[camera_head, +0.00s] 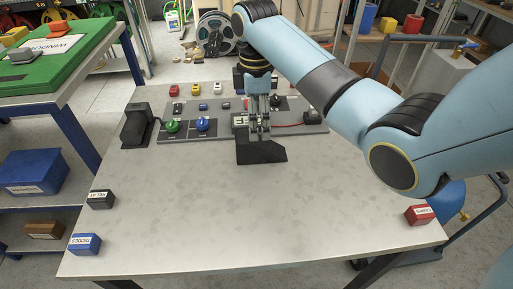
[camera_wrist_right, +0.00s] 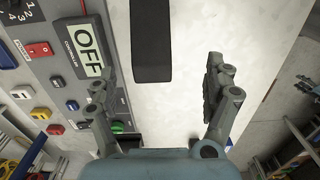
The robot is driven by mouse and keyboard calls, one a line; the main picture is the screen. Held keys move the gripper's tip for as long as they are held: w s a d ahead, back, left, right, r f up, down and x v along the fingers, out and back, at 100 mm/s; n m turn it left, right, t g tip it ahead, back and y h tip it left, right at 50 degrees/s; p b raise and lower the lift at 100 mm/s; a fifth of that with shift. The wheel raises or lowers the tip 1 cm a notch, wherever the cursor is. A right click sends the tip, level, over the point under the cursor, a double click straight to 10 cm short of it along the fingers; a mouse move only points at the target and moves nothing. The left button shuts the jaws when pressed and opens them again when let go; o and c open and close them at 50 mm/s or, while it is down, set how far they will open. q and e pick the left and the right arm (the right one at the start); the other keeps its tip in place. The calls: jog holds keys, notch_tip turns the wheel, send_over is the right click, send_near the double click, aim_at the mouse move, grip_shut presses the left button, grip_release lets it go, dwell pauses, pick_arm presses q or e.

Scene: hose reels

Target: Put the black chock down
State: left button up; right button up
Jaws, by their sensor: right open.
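The black chock (camera_head: 260,152) is a dark wedge on the grey table (camera_head: 250,215), just in front of the panel. My right gripper (camera_head: 259,136) comes down from above, right over the chock. In its wrist view the right gripper (camera_wrist_right: 158,85) is open, its fingers wide apart, with a gap on each side of the chock. My left gripper is not in view.
A grey panel (camera_head: 185,138) with knobs and switches, and a controller reading OFF (camera_wrist_right: 88,50), lies behind the chock. A black block (camera_head: 137,126) stands at the left. Labelled relay (camera_head: 100,199), diodes (camera_head: 85,244) and red (camera_head: 420,214) boxes sit near the edges. The front middle is clear.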

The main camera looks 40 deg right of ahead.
aim_at(254, 143)
jog(key=shift+w+d+f, duration=0.15)
jog(key=shift+w+f, duration=0.1)
jog(key=shift+f, duration=0.25)
jog(key=shift+w+d+f, duration=0.15)
jog(key=shift+w+f, duration=0.1)
jog(key=shift+f, duration=0.25)
jog(key=f, duration=0.7)
jog(key=shift+w+a+f, duration=0.15)
jog(key=shift+a, duration=0.1)
jog(key=shift+f, duration=0.25)
jog(key=c, duration=0.6)
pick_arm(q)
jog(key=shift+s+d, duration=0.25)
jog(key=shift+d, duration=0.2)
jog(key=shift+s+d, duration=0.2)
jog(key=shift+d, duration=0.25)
pick_arm(e)
jog(key=c, duration=1.1)
jog(key=shift+r, duration=0.1)
